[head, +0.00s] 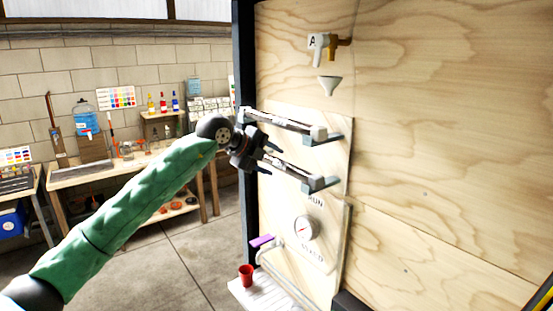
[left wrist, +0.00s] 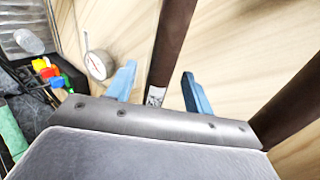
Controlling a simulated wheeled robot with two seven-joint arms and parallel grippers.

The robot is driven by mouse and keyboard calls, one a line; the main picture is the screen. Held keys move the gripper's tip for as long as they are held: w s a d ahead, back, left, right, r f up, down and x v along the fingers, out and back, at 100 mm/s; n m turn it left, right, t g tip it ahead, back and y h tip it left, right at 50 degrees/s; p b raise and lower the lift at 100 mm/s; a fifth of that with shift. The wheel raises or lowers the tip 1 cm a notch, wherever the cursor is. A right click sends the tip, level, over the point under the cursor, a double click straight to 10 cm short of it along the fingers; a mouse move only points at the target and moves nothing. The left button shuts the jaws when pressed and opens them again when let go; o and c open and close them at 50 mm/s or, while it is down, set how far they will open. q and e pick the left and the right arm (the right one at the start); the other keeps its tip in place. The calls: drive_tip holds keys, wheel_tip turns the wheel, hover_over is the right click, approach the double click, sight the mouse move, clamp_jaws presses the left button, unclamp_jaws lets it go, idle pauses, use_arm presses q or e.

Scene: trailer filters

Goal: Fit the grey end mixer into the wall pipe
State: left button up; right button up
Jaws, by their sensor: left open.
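Two dark pipes run along the plywood wall panel in the head view, an upper one (head: 285,122) and a lower one (head: 290,168), each with a grey block at its right end. I cannot tell the grey end mixer apart from these parts. My left gripper (head: 268,157) is open at the left end of the lower pipe. In the left wrist view its blue fingers (left wrist: 159,68) stand apart, with a dark brown pipe (left wrist: 174,40) showing between them and a small pale patterned piece (left wrist: 155,96) at its near end. I cannot tell whether the fingers touch it.
A tap marked A (head: 318,42) and a white funnel (head: 328,85) are above the pipes. A round gauge (head: 304,228), a purple handle (head: 262,241) and a red cup (head: 246,275) are below. A cluttered workbench (head: 105,168) stands behind at left. Open floor lies between.

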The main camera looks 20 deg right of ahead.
use_arm(q)
drive_tip(key=shift+d+f, duration=0.1)
drive_tip(key=shift+w, duration=0.1)
clamp_jaws()
